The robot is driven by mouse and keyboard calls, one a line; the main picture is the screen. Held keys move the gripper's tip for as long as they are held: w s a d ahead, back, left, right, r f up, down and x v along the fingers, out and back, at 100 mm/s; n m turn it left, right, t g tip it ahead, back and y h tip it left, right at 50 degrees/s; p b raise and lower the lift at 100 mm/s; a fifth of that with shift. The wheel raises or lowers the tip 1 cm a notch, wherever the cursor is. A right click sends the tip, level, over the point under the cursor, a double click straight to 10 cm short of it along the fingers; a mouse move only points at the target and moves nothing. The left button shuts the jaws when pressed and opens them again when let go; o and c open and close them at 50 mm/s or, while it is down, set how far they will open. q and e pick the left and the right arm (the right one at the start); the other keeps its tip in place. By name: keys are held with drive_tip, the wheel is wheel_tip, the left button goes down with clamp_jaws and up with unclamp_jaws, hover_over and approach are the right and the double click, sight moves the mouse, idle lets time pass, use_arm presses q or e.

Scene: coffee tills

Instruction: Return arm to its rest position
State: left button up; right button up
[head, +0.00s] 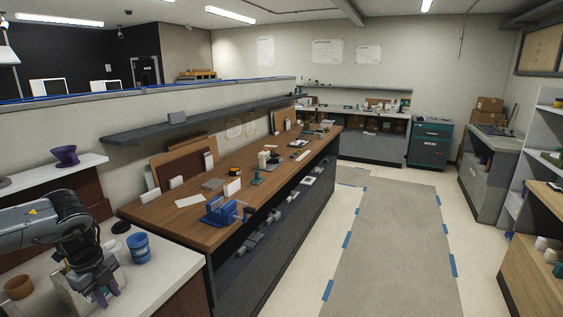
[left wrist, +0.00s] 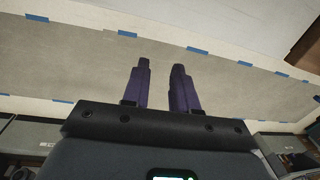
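My left arm comes in from the left edge of the head view, above the white counter (head: 180,262). My left gripper (head: 103,298) is at its end, low in the picture, with purple fingers pointing down. In the left wrist view the two purple fingers (left wrist: 160,85) stand apart with an empty gap between them. Beyond them that view shows the grey floor strip edged with blue tape (left wrist: 130,67). My right arm and gripper are in neither view.
A blue cup (head: 138,250) and a black disc (head: 121,227) are on the counter right of my left gripper. A brown pot (head: 18,288) is left of it. A purple dripper (head: 66,155) stands on a shelf behind. A wooden workbench (head: 185,217) holds a blue vise (head: 221,212).

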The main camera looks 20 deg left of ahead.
use_arm(q)
drive_tip(key=s+d+f+t, duration=0.1)
drive_tip(key=s+d+f, duration=0.1)
drive_tip(key=f, duration=0.7)
drive_tip(key=s+d+f+t, duration=0.1)
drive_tip(key=s+d+f, duration=0.1)
drive_tip(key=f, duration=0.8)
drive_tip(key=s+d+f+n+t, duration=0.2)
drive_tip(key=s+d+f+t, duration=0.1)
drive_tip(key=d+f, duration=0.8)
drive_tip(key=s+d+r+n, duration=0.1)
drive_tip(key=s+d+n, duration=0.15)
drive_tip(key=d, duration=0.45)
drive_tip(key=s+d+n, duration=0.1)
drive_tip(key=d+n, duration=0.3)
drive_tip(key=d, duration=0.2)
drive_tip(key=s+d+r+n+g, duration=0.3)
drive_tip(key=s+d+r+n, duration=0.4)
drive_tip(key=d, duration=0.4)
wheel_tip(320, 180, up, 31)
drive_tip(key=p, duration=3.1)
drive_tip(key=shift+a+p, duration=0.2)
drive_tip(key=shift+p, duration=0.2)
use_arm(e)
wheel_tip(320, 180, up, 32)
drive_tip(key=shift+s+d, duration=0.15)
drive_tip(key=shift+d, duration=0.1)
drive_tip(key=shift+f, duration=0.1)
